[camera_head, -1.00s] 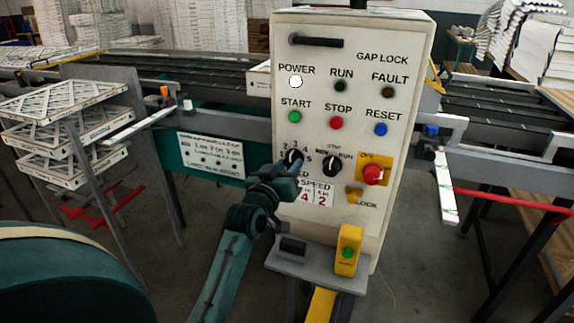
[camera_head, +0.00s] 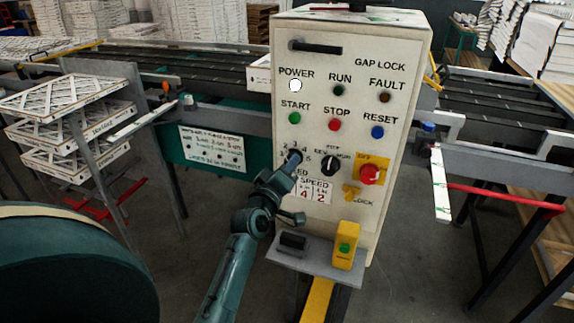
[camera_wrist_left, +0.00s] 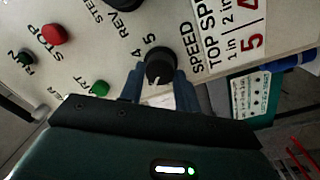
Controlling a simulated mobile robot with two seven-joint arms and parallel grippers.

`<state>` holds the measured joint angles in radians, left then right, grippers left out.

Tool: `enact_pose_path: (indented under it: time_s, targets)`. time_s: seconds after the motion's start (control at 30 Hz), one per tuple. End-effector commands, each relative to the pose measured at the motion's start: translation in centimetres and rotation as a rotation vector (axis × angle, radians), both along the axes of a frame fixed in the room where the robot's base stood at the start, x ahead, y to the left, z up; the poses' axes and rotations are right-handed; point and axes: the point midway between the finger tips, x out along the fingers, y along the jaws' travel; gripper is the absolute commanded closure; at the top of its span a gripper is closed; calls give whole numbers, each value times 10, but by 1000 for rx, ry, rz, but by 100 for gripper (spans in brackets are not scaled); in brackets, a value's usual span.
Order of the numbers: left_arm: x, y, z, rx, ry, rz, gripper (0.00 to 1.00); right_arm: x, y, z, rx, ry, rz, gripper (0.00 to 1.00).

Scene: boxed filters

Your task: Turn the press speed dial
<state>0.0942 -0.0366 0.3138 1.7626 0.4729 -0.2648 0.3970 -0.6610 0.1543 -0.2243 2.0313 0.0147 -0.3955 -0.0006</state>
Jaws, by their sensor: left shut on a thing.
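The press speed dial is a round black knob (camera_wrist_left: 160,66) with a pale pointer mark, on the cream control panel (camera_head: 320,225) above the word SPEED. In the left wrist view it sits between the two fingers of my left gripper (camera_wrist_left: 160,84), which is shut on it. In the head view my left gripper (camera_head: 294,158) reaches the dial from below left and hides most of it. Numbers show around the dial; the setting it points to is hard to read. My right gripper is not in view.
Right of the dial are a black selector knob (camera_head: 330,165) and a red stop knob (camera_head: 369,174) on a yellow plate. START (camera_head: 295,118), STOP (camera_head: 335,125) and RESET (camera_head: 377,132) buttons sit above. A shelf below carries a yellow button box (camera_head: 345,246).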

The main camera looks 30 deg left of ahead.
Motion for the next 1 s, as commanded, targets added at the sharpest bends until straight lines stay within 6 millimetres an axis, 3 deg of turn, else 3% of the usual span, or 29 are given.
enact_pose_path:
  time_s: [0.53, 0.57, 0.6, 0.8, 1.0]
  targets:
    - [0, 0, 0, -25, -8, 1, 90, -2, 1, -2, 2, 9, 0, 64]
    - [0, 0, 0, -25, -8, 1, 65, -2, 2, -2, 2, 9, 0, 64]
    - [0, 0, 0, -25, -7, 0, 62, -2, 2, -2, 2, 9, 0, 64]
    - [0, 0, 0, -24, -7, 0, 46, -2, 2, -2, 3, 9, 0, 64]
    - [0, 0, 0, -24, -7, 0, 46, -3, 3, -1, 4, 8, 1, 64]
